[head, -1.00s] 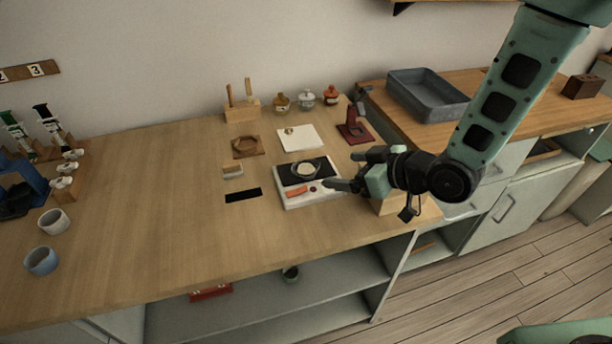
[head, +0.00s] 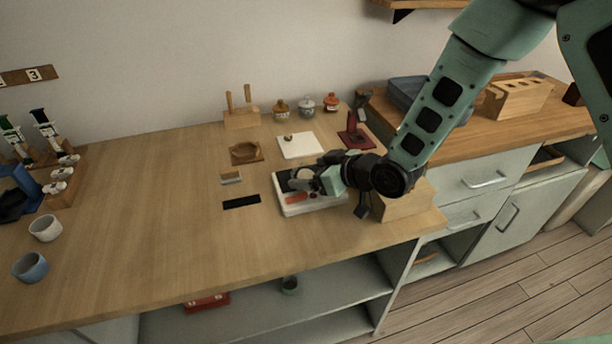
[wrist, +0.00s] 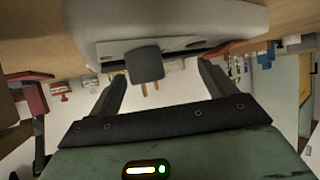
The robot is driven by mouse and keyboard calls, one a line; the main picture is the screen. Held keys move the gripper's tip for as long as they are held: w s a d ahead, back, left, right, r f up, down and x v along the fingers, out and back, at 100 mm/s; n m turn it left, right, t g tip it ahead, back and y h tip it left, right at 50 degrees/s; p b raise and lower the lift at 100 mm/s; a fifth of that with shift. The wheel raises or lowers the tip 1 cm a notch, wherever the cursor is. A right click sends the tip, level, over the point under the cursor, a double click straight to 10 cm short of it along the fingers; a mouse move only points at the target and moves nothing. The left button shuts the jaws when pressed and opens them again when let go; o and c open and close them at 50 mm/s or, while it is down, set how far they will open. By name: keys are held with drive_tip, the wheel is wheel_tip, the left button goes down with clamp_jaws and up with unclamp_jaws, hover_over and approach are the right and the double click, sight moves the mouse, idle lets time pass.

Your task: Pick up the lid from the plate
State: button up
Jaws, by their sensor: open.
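I cannot tell whether a finger touches the lid.
A white square board (head: 300,147) with a small knob-like piece lies behind. A wooden ring stand (head: 245,152), a small block (head: 231,178) and a black strip (head: 241,202) lie to the left. Several small pots and a dark red stand (head: 354,138) are at the back.

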drive_tip(key=c, duration=1.2)
drive_tip(key=shift+r, duration=0.1)
